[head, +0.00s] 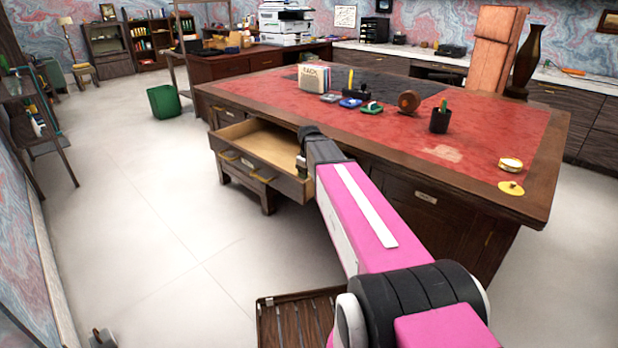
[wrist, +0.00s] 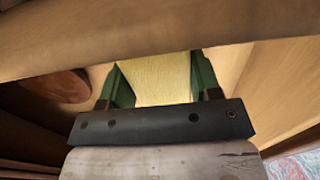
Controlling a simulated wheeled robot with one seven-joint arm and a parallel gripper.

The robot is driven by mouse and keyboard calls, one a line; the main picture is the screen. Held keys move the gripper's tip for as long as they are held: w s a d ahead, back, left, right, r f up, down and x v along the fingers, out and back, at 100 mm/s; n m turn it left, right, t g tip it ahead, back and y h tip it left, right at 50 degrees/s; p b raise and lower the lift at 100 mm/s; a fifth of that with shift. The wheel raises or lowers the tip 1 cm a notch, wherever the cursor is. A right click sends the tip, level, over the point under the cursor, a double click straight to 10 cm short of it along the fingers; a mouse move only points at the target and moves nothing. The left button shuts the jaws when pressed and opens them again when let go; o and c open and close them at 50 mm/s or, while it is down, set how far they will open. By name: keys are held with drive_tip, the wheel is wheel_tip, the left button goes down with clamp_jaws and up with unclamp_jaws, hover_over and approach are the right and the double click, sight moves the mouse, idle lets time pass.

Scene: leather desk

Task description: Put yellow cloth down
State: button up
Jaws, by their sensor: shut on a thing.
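The yellow cloth (wrist: 162,82) shows in the wrist view between the two green fingers of my gripper (wrist: 157,64), which is shut on it. Pale wooden surfaces surround the fingers closely, and a wooden edge crosses the top of that view. In the head view, my arm's end is at the right side of an open desk drawer (head: 262,140). The fingers and the held cloth are hidden there by the arm. I cannot tell whether the cloth touches the drawer's wood.
The desk (head: 450,122) has a red leather top with a pen cup (head: 440,121), a tape roll (head: 409,101) and small items. A flat yellow piece (head: 511,188) lies near its right corner. A slatted wooden piece (head: 297,322) is low in front.

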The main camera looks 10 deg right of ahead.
drive_tip(key=shift+f, duration=0.25)
drive_tip(key=shift+f, duration=0.25)
drive_tip(key=o, duration=1)
drive_tip(key=shift+f, duration=0.1)
drive_tip(key=shift+o, duration=0.2)
wheel_tip(320, 180, up, 13)
drive_tip(key=shift+f, duration=0.1)
